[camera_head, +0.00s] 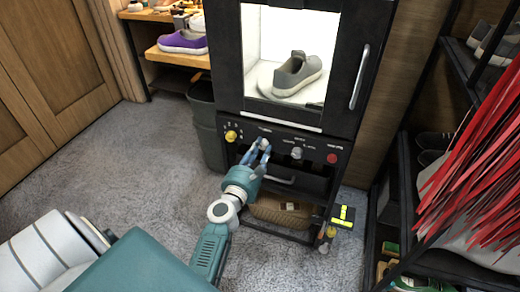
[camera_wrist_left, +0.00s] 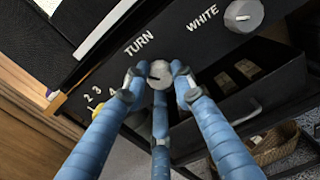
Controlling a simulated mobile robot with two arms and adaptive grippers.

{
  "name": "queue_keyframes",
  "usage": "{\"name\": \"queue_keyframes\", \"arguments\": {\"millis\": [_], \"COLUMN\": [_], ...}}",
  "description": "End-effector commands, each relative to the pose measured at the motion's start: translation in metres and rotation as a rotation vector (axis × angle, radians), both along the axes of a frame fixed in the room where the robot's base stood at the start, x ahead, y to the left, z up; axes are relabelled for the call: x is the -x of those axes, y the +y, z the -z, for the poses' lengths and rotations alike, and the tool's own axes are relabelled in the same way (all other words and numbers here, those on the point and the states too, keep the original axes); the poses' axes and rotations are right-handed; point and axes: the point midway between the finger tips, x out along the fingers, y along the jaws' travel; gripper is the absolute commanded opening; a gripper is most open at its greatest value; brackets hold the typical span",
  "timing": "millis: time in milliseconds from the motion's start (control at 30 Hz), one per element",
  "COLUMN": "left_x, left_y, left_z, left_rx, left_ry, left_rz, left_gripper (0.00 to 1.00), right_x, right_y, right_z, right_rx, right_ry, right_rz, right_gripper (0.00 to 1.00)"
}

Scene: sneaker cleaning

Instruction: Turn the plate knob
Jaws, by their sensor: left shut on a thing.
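The plate knob (camera_wrist_left: 160,73) is a small grey faceted knob under the word TURN on the black cabinet's panel. It also shows in the head view (camera_head: 263,143) between the yellow and grey knobs. My left gripper (camera_head: 258,152) has its blue fingers around this knob and is shut on it; in the left wrist view the fingertips (camera_wrist_left: 157,82) sit at the knob's sides and below it. A grey sneaker (camera_head: 298,74) stands on a white round plate (camera_head: 262,82) in the lit cabinet above. My right gripper is not in view.
A yellow knob (camera_head: 231,136) is left of the plate knob; a grey knob (camera_head: 296,152) and a red button (camera_head: 332,158) are to its right. A drawer handle (camera_head: 279,180) is below. A bin (camera_head: 203,125) stands left; a shelf with red strips (camera_head: 480,160) stands right.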

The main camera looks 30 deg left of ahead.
Motion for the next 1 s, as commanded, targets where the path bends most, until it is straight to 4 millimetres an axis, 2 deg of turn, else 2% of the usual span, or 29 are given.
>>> {"name": "queue_keyframes", "arguments": {"millis": [467,500,567,867,1000], "left_x": [-0.0004,-0.0004,-0.0004,-0.0002,0.0000], "left_y": [-0.0018,-0.0018,-0.0015,-0.0003,0.0002], "left_z": [0.0002,0.0002,0.0002,-0.0001,0.0008], "left_rx": [0.013,0.013,0.012,0.004,-0.090], "left_ry": [-0.003,-0.003,-0.002,-0.002,0.020], "left_rz": [0.004,0.004,0.003,0.001,0.000], "left_gripper": [0.00,0.33,0.44,0.44,0.44], "right_x": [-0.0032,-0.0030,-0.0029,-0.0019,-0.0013], "right_y": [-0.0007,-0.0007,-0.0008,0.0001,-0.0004], "right_z": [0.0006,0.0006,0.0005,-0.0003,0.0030], "right_rx": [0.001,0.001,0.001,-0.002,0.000], "right_ry": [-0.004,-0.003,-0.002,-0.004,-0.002], "right_rz": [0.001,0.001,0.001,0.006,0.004], "right_gripper": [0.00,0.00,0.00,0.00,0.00]}}
